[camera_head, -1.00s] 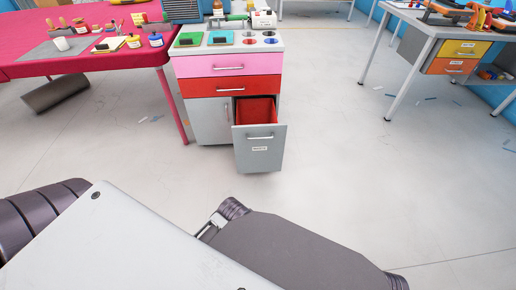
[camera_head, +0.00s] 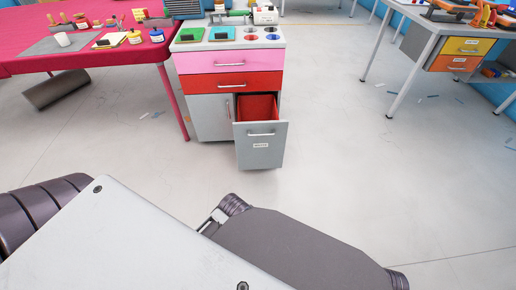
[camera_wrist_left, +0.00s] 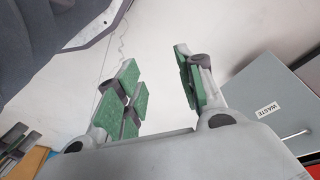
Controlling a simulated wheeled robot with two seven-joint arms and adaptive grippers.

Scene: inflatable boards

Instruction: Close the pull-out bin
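The pull-out bin (camera_head: 261,154) is at the lower right of a cabinet in the head view. It stands pulled out, with a grey front, a bar handle, a white label and a red inside. In the left wrist view the bin front (camera_wrist_left: 255,84) shows at the right, with its label reading WASTE and part of its handle. My left gripper (camera_wrist_left: 160,88) is open and empty, its green-padded fingers apart, to the left of the bin front in that view. It is hidden in the head view. My right gripper is not in view.
The cabinet (camera_head: 227,62) has pink and red drawers and a grey door (camera_head: 210,118) left of the bin. A pink-covered table (camera_head: 100,58) stands at the left. A grey workbench (camera_head: 420,45) stands at the right. The floor before the bin is mostly clear.

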